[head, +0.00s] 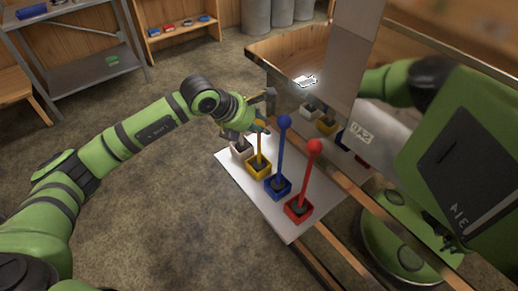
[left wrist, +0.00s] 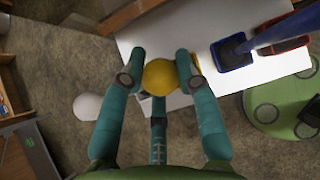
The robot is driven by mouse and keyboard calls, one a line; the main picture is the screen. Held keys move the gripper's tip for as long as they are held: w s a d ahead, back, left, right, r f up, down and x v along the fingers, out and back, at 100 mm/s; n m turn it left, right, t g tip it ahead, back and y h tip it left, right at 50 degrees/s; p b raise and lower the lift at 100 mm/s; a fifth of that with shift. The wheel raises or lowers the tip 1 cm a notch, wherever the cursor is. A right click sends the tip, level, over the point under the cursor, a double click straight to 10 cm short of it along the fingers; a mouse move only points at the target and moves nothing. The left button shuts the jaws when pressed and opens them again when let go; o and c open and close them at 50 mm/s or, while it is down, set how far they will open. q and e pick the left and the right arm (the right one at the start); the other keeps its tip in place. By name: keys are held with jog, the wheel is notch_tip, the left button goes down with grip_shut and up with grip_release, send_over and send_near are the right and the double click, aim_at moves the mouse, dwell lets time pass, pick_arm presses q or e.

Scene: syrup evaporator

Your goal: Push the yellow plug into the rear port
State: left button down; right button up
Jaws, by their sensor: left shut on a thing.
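The yellow plug (head: 260,150) is a thin rod rising from a square yellow base with a dark collar. Its yellow ball top shows in the left wrist view (left wrist: 159,77). My left gripper (head: 258,120) is shut on this ball, with a teal finger on each side (left wrist: 160,72). The base sits on a white board (head: 232,175), between a white base (head: 241,150) and a blue one. The gripper hides the upper end of the yellow rod in the head view. I cannot make out which opening is the rear port. My right gripper is not in view.
A blue ball-topped rod (head: 282,150) and a red one (head: 312,175) stand close by on the board. A white ball (left wrist: 87,106) is left of the fingers. A shiny metal wall (head: 345,145) rises behind and mirrors the bases. Shelves (head: 85,75) stand at the back left.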

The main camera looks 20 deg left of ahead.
pick_arm(q)
jog(key=shift+r+p, duration=1.6)
jog(key=shift+r, duration=1.9)
